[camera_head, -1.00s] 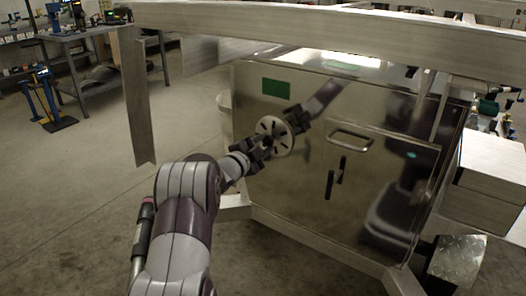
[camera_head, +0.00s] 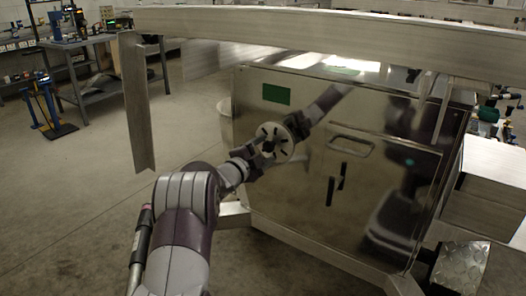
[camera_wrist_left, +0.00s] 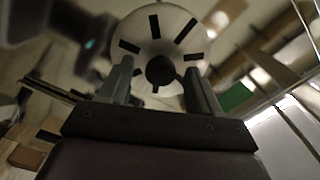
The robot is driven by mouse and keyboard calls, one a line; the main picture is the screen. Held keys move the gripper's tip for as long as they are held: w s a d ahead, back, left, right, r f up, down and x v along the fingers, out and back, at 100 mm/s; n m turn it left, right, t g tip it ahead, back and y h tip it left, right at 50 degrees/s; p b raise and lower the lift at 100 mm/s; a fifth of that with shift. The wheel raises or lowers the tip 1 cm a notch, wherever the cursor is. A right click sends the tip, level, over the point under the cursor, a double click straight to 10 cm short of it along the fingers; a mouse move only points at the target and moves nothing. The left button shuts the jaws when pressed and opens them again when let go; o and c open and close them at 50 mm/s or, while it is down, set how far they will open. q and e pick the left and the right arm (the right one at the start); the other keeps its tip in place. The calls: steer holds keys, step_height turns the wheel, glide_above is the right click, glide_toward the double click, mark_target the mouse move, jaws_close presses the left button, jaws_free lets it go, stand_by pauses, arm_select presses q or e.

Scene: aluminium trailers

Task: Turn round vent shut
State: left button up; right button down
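The round vent (camera_head: 275,138) is a pale disc with dark radial slots on the shiny metal cabinet front. It also shows face-on in the left wrist view (camera_wrist_left: 178,28), with a dark round knob (camera_wrist_left: 160,70) at its centre. My left gripper (camera_head: 264,149) is right in front of the vent and partly covers it. In the left wrist view its two fingers (camera_wrist_left: 160,78) stand apart on either side of the knob, with a gap visible on each side. Whether the fingertips touch the disc is unclear. My right gripper is not in view.
The cabinet (camera_head: 300,200) has a recessed handle (camera_head: 351,143), a black latch (camera_head: 330,190) and a green label (camera_head: 276,93). A metal beam (camera_head: 330,24) crosses above, and an upright post (camera_head: 135,100) stands left. Open floor (camera_head: 80,190) lies left.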

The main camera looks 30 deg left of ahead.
arm_select(q)
steer(key=s+a+p, duration=0.1)
steer(key=s+p, duration=0.1)
steer(key=s, duration=1)
steer(key=shift+s, duration=0.35)
